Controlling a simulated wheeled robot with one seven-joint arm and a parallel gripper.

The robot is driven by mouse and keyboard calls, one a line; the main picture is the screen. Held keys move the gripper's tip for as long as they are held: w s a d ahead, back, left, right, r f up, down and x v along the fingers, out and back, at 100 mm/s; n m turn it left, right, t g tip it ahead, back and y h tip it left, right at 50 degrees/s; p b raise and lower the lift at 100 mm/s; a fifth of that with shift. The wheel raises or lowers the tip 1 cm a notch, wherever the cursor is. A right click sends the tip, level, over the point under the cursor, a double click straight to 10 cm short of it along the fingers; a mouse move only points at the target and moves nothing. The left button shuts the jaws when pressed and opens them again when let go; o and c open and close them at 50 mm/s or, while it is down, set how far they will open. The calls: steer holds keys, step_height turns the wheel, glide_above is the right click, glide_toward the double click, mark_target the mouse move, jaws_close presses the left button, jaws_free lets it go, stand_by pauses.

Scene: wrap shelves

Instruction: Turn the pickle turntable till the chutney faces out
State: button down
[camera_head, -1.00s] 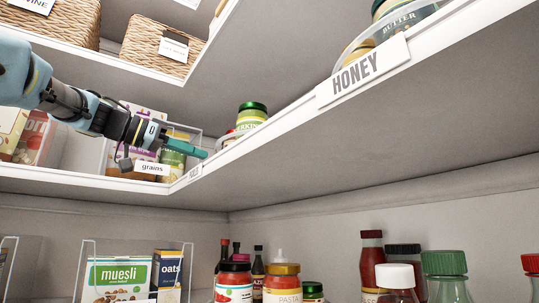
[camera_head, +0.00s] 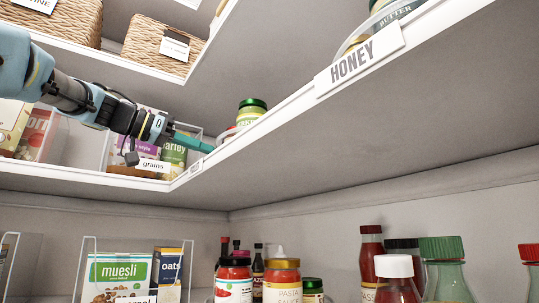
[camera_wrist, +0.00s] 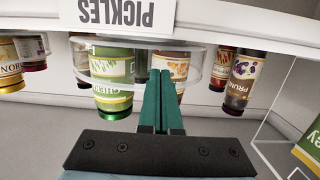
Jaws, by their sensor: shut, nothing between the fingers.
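The pickle turntable shows in the wrist view as a clear round rim (camera_wrist: 118,46), upside down, behind the shelf-edge label PICKLES (camera_wrist: 115,11). A green gherkin jar (camera_wrist: 113,85) stands on its left part. A jar with an orange-brown label (camera_wrist: 181,64) stands near the middle, partly hidden by my fingers; I cannot read its name. In the head view the turntable rim (camera_head: 226,134) and a green-lidded jar (camera_head: 251,106) show above the shelf edge. My gripper (camera_wrist: 161,74) is shut and empty, its tips at the rim in front of the jars; contact is unclear. It also shows in the head view (camera_head: 208,146).
A prune jar (camera_wrist: 245,78) stands right of the turntable, and another jar (camera_wrist: 10,66) stands to the left. A clear grains bin (camera_head: 152,166) is left of my fingers in the head view. The shelf lip (camera_head: 255,131) runs beneath them. Bottles and jars crowd the shelf below.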

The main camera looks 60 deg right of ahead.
steer(key=shift+s+a+b, duration=0.35)
steer(key=shift+s+a, duration=0.1)
steer(key=shift+s, duration=0.1)
steer(key=shift+s+a+b, duration=0.2)
steer(key=shift+s+b, duration=0.3)
steer(key=shift+s, duration=0.1)
steer(key=shift+s+a+b, duration=0.2)
steer(key=shift+s+b, duration=0.25)
steer(key=shift+s, duration=0.1)
steer(key=shift+s, duration=0.15)
steer(key=shift+s+a+b, duration=0.25)
steer(key=shift+s+b, duration=0.5)
steer(key=shift+s, duration=0.4)
